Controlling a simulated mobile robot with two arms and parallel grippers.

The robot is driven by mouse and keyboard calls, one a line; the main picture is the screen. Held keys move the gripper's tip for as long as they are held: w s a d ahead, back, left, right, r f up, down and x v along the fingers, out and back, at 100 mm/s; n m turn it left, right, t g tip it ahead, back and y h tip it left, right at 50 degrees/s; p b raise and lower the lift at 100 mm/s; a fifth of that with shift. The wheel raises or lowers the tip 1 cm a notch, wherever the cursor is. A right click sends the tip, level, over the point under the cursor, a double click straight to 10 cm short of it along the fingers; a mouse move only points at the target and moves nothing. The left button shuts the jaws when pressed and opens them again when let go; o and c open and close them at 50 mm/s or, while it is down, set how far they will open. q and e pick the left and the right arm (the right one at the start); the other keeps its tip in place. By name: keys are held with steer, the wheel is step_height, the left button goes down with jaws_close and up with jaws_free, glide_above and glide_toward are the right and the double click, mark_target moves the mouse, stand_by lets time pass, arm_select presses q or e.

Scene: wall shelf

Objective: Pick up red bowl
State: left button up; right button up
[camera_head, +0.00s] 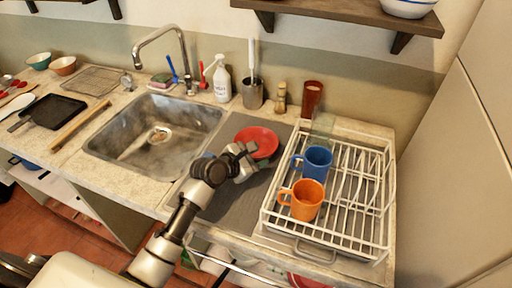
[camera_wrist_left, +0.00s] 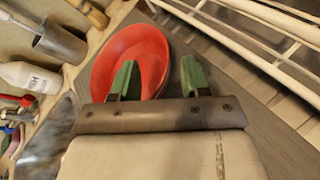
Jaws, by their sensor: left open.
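The red bowl (camera_head: 262,137) sits on the grey counter mat between the sink and the dish rack. My left gripper (camera_head: 247,152) is at the bowl's near side in the head view and covers part of its near edge. In the left wrist view, the red bowl (camera_wrist_left: 124,50) lies beyond the fingers. The open left gripper (camera_wrist_left: 158,80) has its left green finger overlapping the bowl in the picture and its right finger just off the rim. Nothing is between the fingers except part of the rim in line of sight; I cannot tell whether they touch. My right gripper is not in view.
A white dish rack (camera_head: 330,246) with a blue mug (camera_head: 314,163) and an orange mug (camera_head: 301,199) stands right of the bowl. The sink (camera_head: 150,128) is left. A soap bottle (camera_head: 222,82) and metal utensil cup (camera_head: 253,95) stand behind. A shelf (camera_head: 345,14) hangs above.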

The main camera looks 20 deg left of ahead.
arm_select(q)
steer(key=shift+x, duration=1.2)
steer(key=shift+s, duration=0.1)
jaws_close()
